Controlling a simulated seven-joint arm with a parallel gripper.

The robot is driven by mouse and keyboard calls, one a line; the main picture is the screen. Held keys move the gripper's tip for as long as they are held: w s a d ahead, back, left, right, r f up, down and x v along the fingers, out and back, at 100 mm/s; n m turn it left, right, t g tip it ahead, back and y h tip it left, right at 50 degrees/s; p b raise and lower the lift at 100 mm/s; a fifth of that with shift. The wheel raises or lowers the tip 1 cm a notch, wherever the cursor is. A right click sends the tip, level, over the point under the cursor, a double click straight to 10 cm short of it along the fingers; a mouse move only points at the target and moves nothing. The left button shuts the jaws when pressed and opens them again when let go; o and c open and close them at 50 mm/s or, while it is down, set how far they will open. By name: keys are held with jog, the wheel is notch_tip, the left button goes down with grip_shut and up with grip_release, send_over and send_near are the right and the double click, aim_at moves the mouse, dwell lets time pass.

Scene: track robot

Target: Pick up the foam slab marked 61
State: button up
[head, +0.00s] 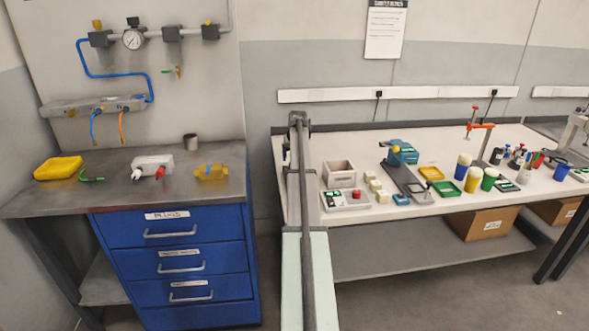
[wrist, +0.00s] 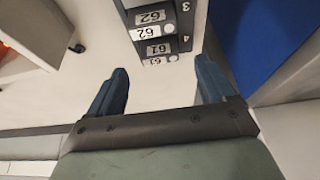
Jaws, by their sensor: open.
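In the wrist view, a dark rack or stack (wrist: 175,8) with small labelled pieces stands at the top middle on a pale surface. Its labels show upside down. One label (wrist: 158,49) near its lower end seems to read 61, and others above it seem to read 62. I cannot tell where one slab ends and another begins. My gripper (wrist: 160,66) is open, its two blue fingers apart, with only pale surface and the rack's lower end seen between them. Whether it touches anything is unclear. I cannot make out the slab or my gripper in the head view.
A white bench (head: 440,215) holds small boxes, cups and tools, with a cardboard box (head: 487,223) beneath. A blue drawer cabinet (head: 180,262) stands at the left under a grey worktop. A blue surface (wrist: 260,40) lies right of the rack in the wrist view.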

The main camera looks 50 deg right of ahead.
jog(key=x, duration=0.3)
jog(key=shift+f, duration=0.2)
jog(key=c, duration=1.1)
